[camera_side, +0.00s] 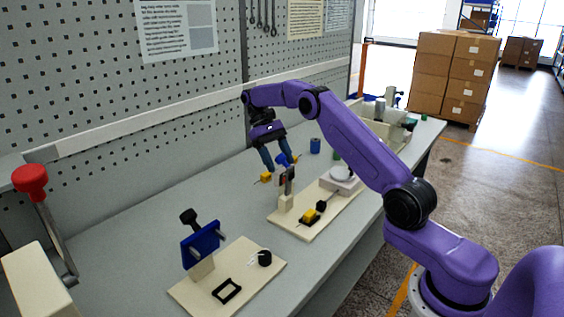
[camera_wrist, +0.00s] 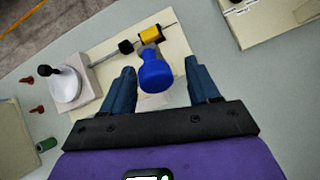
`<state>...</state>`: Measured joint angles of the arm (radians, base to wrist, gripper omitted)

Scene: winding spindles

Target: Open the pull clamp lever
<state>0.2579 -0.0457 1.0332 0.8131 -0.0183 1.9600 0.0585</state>
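My gripper (camera_wrist: 158,78) is open above a cream board, its two dark blue fingers apart. A blue rounded knob (camera_wrist: 154,72) lies between the fingers in the wrist view, with gaps on both sides. In the side view the gripper (camera_side: 275,165) points down and the blue knob (camera_side: 282,159) shows at its fingers, above a small cream post (camera_side: 286,201). A lever with a red knob (camera_side: 31,182) and a metal arm stands at the near left, far from my gripper. I cannot tell for certain which lever is the pull clamp's.
The cream board (camera_side: 285,223) bears a yellow block (camera_side: 309,215), black knob and white round part (camera_side: 341,173). A nearer board (camera_side: 205,291) holds a blue plate (camera_side: 200,244) with a black knob. A blue cylinder (camera_side: 315,146) stands behind. The pegboard wall (camera_side: 110,75) bounds the bench.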

